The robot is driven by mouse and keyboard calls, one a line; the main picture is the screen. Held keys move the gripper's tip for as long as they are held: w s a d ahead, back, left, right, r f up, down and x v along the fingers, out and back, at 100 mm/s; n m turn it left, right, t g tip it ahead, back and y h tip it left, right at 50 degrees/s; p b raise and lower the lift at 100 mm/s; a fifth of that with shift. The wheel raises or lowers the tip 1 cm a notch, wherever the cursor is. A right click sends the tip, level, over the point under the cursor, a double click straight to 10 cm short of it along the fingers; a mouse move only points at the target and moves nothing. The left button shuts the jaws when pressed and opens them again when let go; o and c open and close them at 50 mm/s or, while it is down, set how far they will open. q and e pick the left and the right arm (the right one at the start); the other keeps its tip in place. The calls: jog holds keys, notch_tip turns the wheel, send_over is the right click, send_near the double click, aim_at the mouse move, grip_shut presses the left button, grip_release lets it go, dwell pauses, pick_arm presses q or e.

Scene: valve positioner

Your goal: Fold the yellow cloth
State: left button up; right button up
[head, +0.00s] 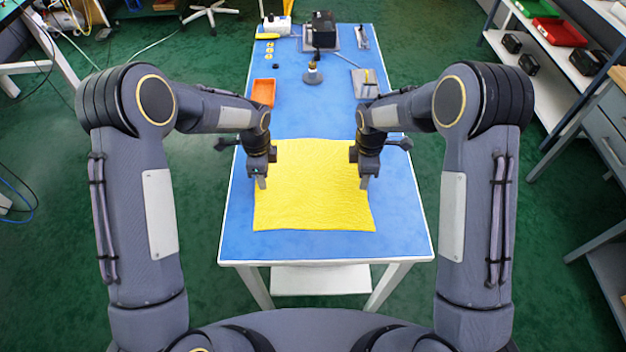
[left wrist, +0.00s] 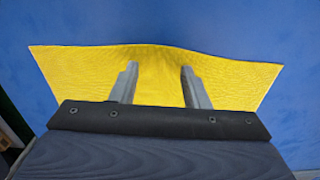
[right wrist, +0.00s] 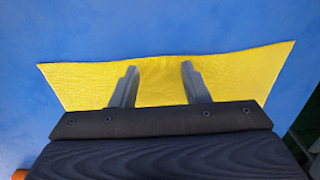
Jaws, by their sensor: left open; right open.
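The yellow cloth (head: 312,195) lies spread out flat on the near half of the blue table top. Its surface is lightly wrinkled. My left gripper (head: 261,182) is over the cloth's left side, with its fingers apart and nothing between them. My right gripper (head: 364,182) is over the cloth's right side, also open and empty. In the left wrist view the cloth (left wrist: 230,78) spreads beneath the open fingers (left wrist: 158,80). In the right wrist view the cloth (right wrist: 225,75) also shows beneath the open fingers (right wrist: 158,80). Whether the fingertips touch the cloth I cannot tell.
An orange tray (head: 263,92) stands at the left of the table (head: 230,225), and a grey tray (head: 359,84) at the right. A round-based fitting (head: 313,76) stands between them. A black device (head: 320,31) is at the far end. Bare blue surface surrounds the cloth.

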pick_arm(q)
jog(key=shift+f, duration=0.15)
pick_arm(e)
jog(key=shift+f, duration=0.15)
pick_arm(q)
jog(key=shift+f, duration=0.2)
pick_arm(e)
jog(key=shift+f, duration=0.2)
pick_arm(q)
jog(key=shift+r, duration=0.1)
jog(key=shift+c, duration=0.4)
pick_arm(e)
jog(key=shift+r, duration=0.1)
jog(key=shift+c, duration=0.4)
pick_arm(q)
jog(key=shift+s, duration=0.1)
grip_shut()
pick_arm(e)
jog(key=shift+s, duration=0.1)
grip_shut()
pick_arm(q)
jog(key=shift+r, duration=0.1)
pick_arm(e)
jog(key=shift+r, duration=0.1)
